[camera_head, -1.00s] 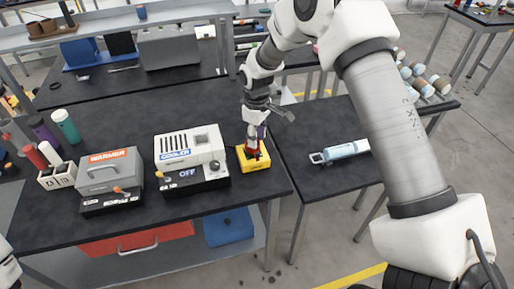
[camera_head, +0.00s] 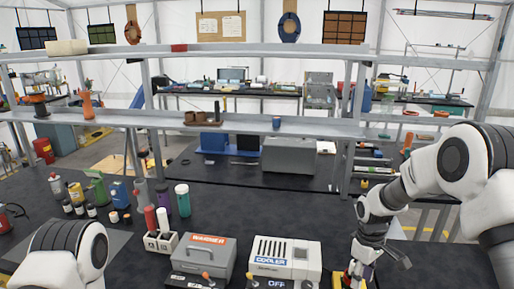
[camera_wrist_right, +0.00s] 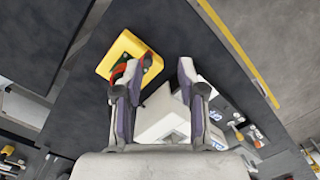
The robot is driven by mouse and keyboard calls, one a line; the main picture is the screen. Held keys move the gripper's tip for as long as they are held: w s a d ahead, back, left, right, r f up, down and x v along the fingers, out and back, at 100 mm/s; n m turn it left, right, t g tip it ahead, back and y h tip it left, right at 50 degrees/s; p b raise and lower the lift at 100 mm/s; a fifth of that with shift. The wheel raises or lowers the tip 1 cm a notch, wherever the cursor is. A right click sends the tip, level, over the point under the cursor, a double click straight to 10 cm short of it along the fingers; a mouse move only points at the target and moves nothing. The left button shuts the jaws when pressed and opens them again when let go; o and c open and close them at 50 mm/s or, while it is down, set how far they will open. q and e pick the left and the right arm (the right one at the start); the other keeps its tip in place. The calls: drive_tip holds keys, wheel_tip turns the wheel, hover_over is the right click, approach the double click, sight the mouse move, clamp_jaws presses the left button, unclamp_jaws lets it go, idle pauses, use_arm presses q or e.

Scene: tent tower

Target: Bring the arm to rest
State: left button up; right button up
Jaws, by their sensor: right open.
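My right arm comes in from the right in the head view. Its gripper (camera_head: 358,277) points down at the lower edge, over the table's right end beside the cooler. In the right wrist view the two fingers of the right gripper (camera_wrist_right: 157,72) stand apart, with nothing clearly held between them. A yellow block (camera_wrist_right: 112,52) lies past the fingertips to the left. A red part (camera_wrist_right: 147,62) on it shows beside the left finger; I cannot tell whether they touch. A white joint of my left arm shows at the lower left of the head view; its gripper is out of sight.
The cooler (camera_head: 286,256) and the warmer (camera_head: 205,255) stand left of the right gripper. A grey shelf (camera_head: 235,123) runs across behind.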

use_arm(q)
wheel_tip(320, 180, down, 8)
drive_tip(key=b, duration=0.6)
drive_tip(key=shift+w, duration=0.15)
use_arm(e)
drive_tip(key=s+a+f+m, duration=0.3)
drive_tip(key=s+f, duration=1.1)
drive_tip(key=s, duration=0.1)
drive_tip(key=s+a+f+m+t, duration=0.1)
drive_tip(key=s+a+f+m, duration=0.2)
drive_tip(key=s+f, duration=1.1)
drive_tip(key=shift+s+m, duration=0.4)
drive_tip(key=shift+s, duration=0.55)
use_arm(q)
drive_tip(key=shift+r, duration=0.1)
